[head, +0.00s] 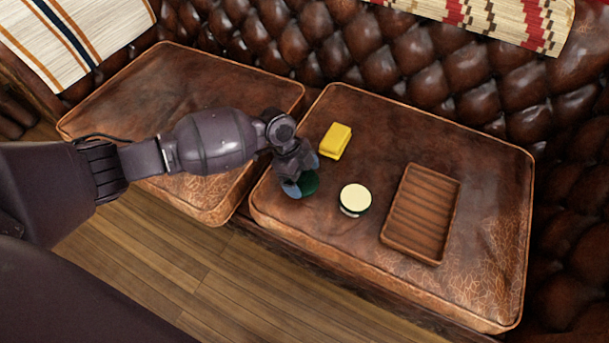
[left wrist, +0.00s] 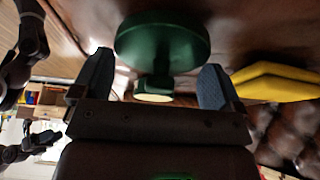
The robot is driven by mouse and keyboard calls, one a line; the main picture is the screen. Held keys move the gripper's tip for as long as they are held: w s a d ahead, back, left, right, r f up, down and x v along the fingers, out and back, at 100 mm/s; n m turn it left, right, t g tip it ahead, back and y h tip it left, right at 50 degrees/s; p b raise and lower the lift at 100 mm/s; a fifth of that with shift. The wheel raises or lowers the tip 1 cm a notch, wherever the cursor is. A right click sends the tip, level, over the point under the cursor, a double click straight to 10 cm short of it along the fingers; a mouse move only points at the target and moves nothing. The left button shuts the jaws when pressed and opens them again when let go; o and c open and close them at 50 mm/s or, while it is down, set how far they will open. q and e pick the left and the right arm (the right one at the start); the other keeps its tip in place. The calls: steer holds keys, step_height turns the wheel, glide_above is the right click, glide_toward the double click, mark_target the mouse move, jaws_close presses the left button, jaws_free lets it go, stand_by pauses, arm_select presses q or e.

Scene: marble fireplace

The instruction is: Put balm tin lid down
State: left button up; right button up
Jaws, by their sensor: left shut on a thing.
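My left gripper (head: 298,187) is over the front left part of the right seat cushion, shut on the dark green balm tin lid (head: 310,182). In the left wrist view the lid (left wrist: 163,42) is a round green disc in front of the fingers (left wrist: 155,85). I cannot tell whether the lid touches the cushion. The open balm tin (head: 354,198) stands upright to the right of the lid, apart from it, with its cream surface facing up. The cream surface (left wrist: 153,97) also shows in the left wrist view.
A yellow block-like thing (head: 335,141) lies behind the lid; it also shows in the left wrist view (left wrist: 275,80). A ribbed wooden tray (head: 450,213) lies empty to the right of the tin. The tufted leather backrest (head: 390,50) rises behind. Bare cushion surrounds these things.

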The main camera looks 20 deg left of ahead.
arm_select(q)
steer(key=shift+f, duration=0.15)
steer(key=shift+f, duration=0.1)
steer(key=shift+f, duration=0.15)
steer(key=o, duration=0.6)
steer(key=shift+c, duration=0.2)
